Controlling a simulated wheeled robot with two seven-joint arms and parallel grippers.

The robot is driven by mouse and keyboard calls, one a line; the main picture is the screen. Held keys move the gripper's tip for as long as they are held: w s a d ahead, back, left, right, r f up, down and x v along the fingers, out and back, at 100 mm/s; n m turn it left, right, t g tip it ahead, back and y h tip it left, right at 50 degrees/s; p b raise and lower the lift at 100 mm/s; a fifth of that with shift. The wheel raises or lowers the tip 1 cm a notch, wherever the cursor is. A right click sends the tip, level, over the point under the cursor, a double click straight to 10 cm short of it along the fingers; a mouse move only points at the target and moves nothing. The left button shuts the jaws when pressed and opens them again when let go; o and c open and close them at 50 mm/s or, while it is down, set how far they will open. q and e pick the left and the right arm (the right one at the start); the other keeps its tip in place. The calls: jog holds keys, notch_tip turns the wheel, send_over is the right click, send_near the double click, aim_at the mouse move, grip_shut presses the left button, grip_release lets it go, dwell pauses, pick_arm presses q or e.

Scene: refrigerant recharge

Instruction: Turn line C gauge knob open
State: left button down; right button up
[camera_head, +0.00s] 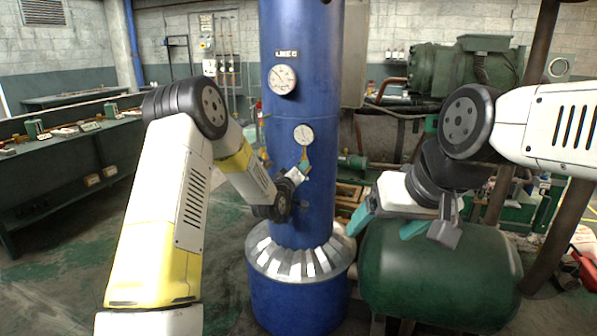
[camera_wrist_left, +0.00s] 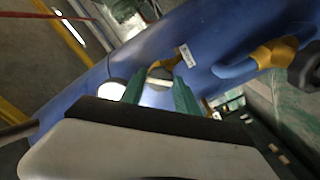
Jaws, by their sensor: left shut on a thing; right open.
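A blue column (camera_head: 300,100) stands in the middle, with an upper round gauge (camera_head: 282,79) and a smaller lower gauge (camera_head: 303,134). A small label (camera_head: 286,53) sits above the upper gauge; its lettering is hard to read. A yellow gauge knob (camera_head: 305,154) is just below the lower gauge. My left gripper (camera_head: 303,168) reaches it from below and is shut on it. In the left wrist view the green fingers (camera_wrist_left: 158,97) stand either side of the knob (camera_wrist_left: 160,74). My right gripper (camera_head: 386,225) is open and empty, right of the column.
A green tank (camera_head: 440,270) lies below my right gripper. A metal collar (camera_head: 300,262) rings the column's base. A bench (camera_head: 75,135) with small parts is at the left, and a green machine (camera_head: 460,75) is behind at the right.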

pick_arm(q)
jog(key=n, duration=0.4)
jog(key=shift+n, duration=0.3)
jog(key=n, duration=0.3)
jog(key=shift+a+f, duration=0.1)
jog(key=shift+a, duration=0.05)
jog(key=c, duration=1)
grip_release()
jog(key=shift+n, duration=0.3)
jog(key=shift+v, duration=3.5)
